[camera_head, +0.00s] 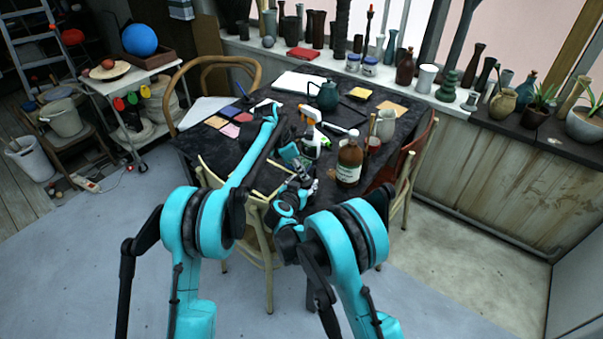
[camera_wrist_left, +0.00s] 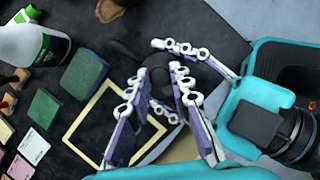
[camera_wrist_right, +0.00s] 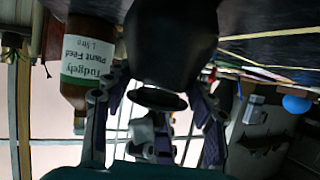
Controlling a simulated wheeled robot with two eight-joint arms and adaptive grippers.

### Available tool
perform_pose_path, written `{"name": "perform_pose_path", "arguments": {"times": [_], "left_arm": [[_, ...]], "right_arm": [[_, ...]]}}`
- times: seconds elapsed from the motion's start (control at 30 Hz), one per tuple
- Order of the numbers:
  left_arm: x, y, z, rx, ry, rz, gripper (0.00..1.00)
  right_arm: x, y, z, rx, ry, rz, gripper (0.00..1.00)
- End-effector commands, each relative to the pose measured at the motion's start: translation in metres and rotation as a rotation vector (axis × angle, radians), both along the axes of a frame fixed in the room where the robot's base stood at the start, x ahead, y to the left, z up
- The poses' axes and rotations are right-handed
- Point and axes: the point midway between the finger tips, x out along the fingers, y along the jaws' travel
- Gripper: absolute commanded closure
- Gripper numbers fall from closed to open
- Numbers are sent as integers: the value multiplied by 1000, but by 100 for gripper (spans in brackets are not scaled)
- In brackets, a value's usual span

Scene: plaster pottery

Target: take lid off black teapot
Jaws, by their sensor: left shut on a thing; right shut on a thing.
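The black teapot (camera_wrist_right: 170,40) hangs upside down in the right wrist view, as does the rest of that picture. My right gripper (camera_wrist_right: 158,108) has its fingers on both sides of it and is shut on its body. A dark disc, seemingly the lid (camera_wrist_right: 158,98), shows at the teapot's upper end. My left gripper (camera_wrist_left: 158,76) is shut on this dark round part from above. I cannot tell whether the lid still touches the body. In the head view both grippers meet at the near table edge, and they mostly hide the teapot.
A brown plant feed bottle (camera_head: 349,160) stands close to the right of the grippers. A white spray bottle (camera_head: 310,140) and a green sponge (camera_wrist_left: 84,75) lie near. A chair (camera_head: 262,225) is at the table's near side.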

Motion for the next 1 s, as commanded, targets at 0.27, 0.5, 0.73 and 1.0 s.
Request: {"name": "perform_pose_path", "arguments": {"times": [0.27,0.5,0.73,1.0], "left_arm": [[0,0,8,0,0,0,100],[0,0,8,0,0,0,100],[0,0,29,0,0,0,100],[0,0,49,0,0,0,100]], "right_arm": [[0,0,-1,1,2,0,96],[0,0,-1,1,2,0,97],[0,0,-1,2,1,-1,97],[0,0,-1,2,1,-1,97]]}}
